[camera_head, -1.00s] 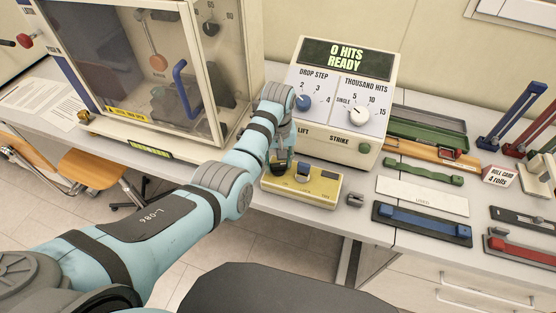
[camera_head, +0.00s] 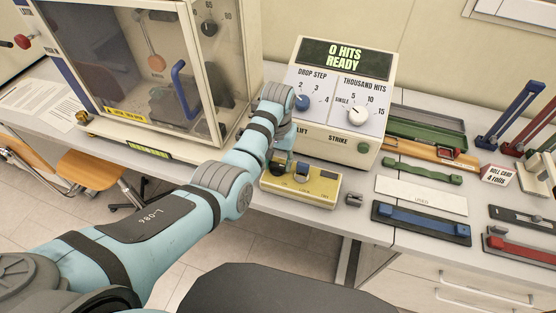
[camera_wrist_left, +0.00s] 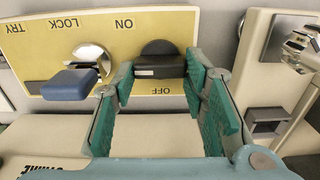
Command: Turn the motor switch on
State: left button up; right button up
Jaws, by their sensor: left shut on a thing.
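The yellow switch box (camera_head: 318,186) sits at the table's front edge, below the grey-white control unit. In the left wrist view, its yellow panel (camera_wrist_left: 28,22) shows upside down, with the words ON, OFF, LOCK and TRY. The black switch (camera_wrist_left: 158,66), between ON and OFF, is the motor switch by its labels. My left gripper (camera_wrist_left: 160,72) is shut on its black handle, one green finger on each side. The blue-handled switch (camera_wrist_left: 75,83) stands beside it, outside the fingers. In the head view my left arm partly hides the gripper (camera_head: 281,160). My right gripper is not in view.
The control unit (camera_head: 345,60) stands close behind and reads "0 HITS READY". A glazed cabinet (camera_head: 190,60) stands to the left. A small grey block (camera_head: 354,199) lies right of the switch box.

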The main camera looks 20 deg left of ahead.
pick_arm(q)
jog(key=shift+f, duration=0.1)
jog(key=o, duration=1.1)
jog(key=shift+c, duration=0.2)
jog(key=shift+o, duration=0.5)
jog(key=shift+w, duration=0.1)
